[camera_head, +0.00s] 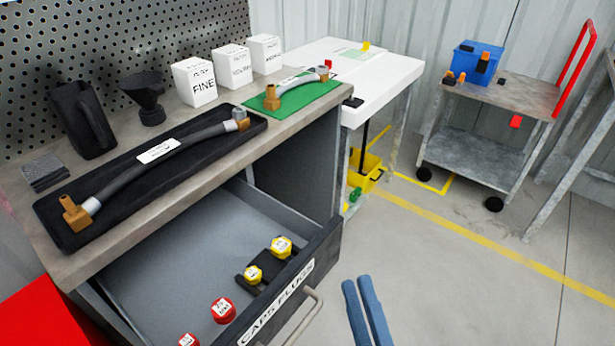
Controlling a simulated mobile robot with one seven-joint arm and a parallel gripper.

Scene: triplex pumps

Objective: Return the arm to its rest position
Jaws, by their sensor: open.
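My gripper (357,284) shows at the bottom of the head view, right of centre, as two blue fingers with a narrow gap between them. It is open with nothing between the fingers. It appears just right of the handle (304,318) of an open drawer (190,262), apart from it in the picture. The rest of my arm is out of view.
The drawer, labelled "CAPS PLUGS", holds red caps (223,309) and yellow caps (281,247). A black tray (185,178) with a hose (165,150) lies on the workbench (30,215). A white table (385,75) and a cart (510,92) stand behind. Floor at right is clear.

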